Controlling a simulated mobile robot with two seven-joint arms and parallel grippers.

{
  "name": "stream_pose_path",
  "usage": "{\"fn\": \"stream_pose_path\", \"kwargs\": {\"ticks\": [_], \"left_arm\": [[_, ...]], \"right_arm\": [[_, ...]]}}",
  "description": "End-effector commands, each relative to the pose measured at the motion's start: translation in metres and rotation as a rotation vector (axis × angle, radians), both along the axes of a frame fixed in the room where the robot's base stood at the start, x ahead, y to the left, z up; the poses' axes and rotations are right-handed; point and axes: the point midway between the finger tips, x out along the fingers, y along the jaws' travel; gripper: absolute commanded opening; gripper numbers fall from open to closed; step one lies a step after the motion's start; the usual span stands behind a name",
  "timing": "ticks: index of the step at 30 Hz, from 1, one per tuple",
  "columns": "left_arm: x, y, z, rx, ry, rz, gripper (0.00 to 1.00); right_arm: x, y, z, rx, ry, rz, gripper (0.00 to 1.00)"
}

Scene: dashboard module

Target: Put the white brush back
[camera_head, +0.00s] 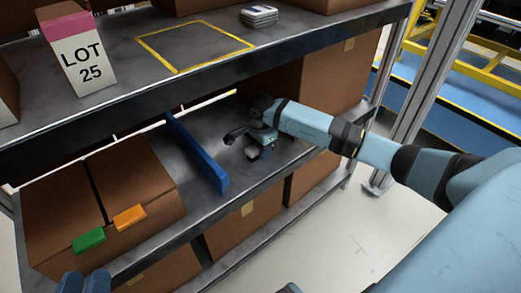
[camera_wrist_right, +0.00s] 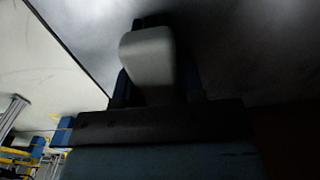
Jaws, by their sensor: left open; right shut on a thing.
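The white brush (camera_wrist_right: 148,62) is a pale rounded block between the fingers of my right gripper (camera_wrist_right: 155,85) in the right wrist view. In the head view my right gripper (camera_head: 260,147) is over the lower shelf, right of the blue divider, and shut on the brush. Only a small pale end of the brush (camera_head: 252,154) shows there, close to the shelf surface; I cannot tell whether it touches. My left gripper (camera_head: 84,285) is at the bottom left edge of the head view, partly cut off, open, in front of the boxes.
A blue divider (camera_head: 197,152) stands on the lower shelf (camera_head: 205,118). Brown boxes with green (camera_head: 89,240) and orange (camera_head: 130,217) tags are left of it. The upper shelf holds a LOT 25 box (camera_head: 80,60), a yellow outlined area (camera_head: 190,45) and a pale stack (camera_head: 258,16).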

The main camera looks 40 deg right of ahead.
Motion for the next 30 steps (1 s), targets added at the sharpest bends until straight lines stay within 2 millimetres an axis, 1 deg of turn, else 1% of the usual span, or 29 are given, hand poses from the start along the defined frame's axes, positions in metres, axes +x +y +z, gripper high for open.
{"fn": "stream_pose_path", "kwargs": {"ticks": [6,7,10,17,20,23,26,30], "left_arm": [[0.0,0.0,-0.003,0.003,0.006,-0.001,0.43],[0.0,0.0,-0.003,0.004,0.008,-0.003,0.43],[0.0,0.0,-0.002,0.003,0.007,-0.003,0.43],[0.0,0.0,-0.002,0.003,0.006,-0.002,0.43],[0.0,0.0,0.002,0.002,0.003,-0.002,0.43],[0.0,0.0,0.01,-0.007,-0.014,0.003,0.43],[-0.001,0.001,0.018,-0.025,-0.039,0.015,0.43],[-0.002,0.003,0.034,-0.046,-0.083,0.03,0.43]], "right_arm": [[0.0,0.0,-0.003,0.0,-0.001,0.0,0.14],[0.0,0.0,-0.003,0.0,0.0,0.0,0.38],[0.0,0.0,-0.002,0.0,0.0,0.0,0.61],[0.0,0.0,-0.002,0.0,0.0,0.0,0.61],[0.0,0.0,0.002,0.001,0.0,0.0,0.61],[0.001,0.0,0.014,-0.001,-0.002,0.001,0.61],[0.0,-0.001,0.034,-0.002,-0.002,0.001,0.61],[0.001,0.0,0.066,-0.001,-0.004,0.002,0.61]]}}
